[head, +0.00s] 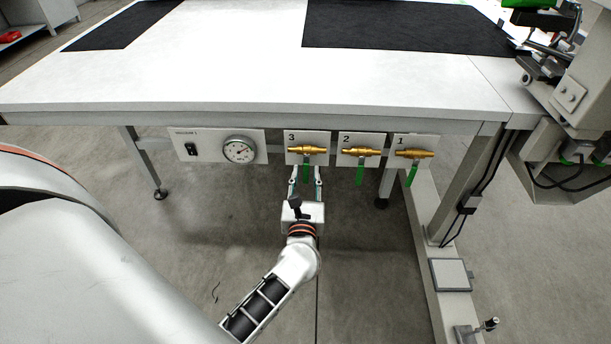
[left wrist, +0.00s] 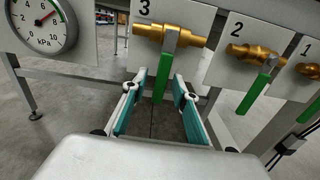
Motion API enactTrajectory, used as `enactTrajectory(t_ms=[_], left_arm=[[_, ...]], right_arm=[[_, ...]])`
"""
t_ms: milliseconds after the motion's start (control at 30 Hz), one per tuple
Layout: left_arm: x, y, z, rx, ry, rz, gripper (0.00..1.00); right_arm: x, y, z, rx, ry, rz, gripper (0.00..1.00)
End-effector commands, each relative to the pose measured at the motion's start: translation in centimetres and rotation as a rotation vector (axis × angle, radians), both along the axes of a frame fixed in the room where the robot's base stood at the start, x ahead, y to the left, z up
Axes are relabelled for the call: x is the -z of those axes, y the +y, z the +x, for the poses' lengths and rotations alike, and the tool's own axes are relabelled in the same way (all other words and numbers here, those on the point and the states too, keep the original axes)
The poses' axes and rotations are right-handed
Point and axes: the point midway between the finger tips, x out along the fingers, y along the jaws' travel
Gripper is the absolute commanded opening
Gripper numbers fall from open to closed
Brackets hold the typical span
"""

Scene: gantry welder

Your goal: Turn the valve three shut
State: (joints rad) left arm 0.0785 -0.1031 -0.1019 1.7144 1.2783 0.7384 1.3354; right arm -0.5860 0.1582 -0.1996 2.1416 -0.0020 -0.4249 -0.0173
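Valve three is a brass valve (head: 307,150) on a white plate marked 3, under the table's front edge. Its green handle (head: 306,172) hangs straight down, across the horizontal brass body. In the left wrist view the valve body (left wrist: 170,37) and handle (left wrist: 162,80) show near the top middle. My left gripper (head: 306,176) is open below the valve, with one finger on each side of the handle. In the left wrist view the gripper's teal-padded fingers (left wrist: 160,95) stand apart from the handle, with gaps on both sides. My right gripper is not in view.
Valve two (head: 360,152) and valve one (head: 413,154) sit to the right, with green handles hanging down. A panel with a switch and pressure gauge (head: 239,150) is to the left. The white table (head: 230,60) overhangs; a table leg (head: 143,160) stands at left.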

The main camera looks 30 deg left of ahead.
Motion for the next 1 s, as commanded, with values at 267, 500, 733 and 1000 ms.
enactTrajectory(t_ms=[267,500,733,1000], left_arm=[[0.0,0.0,0.0,0.0,0.001,0.002,0.28],[0.1,-1.2,-2.1,0.001,0.003,0.001,0.28],[0.1,-3.7,-6.2,0.001,0.004,0.001,0.28],[0.1,-5.8,-9.5,0.0,0.001,0.0,0.28]], right_arm=[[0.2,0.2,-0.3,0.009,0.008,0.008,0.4],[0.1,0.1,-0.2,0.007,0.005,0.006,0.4],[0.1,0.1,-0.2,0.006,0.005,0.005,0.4],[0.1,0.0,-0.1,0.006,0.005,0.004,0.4]])
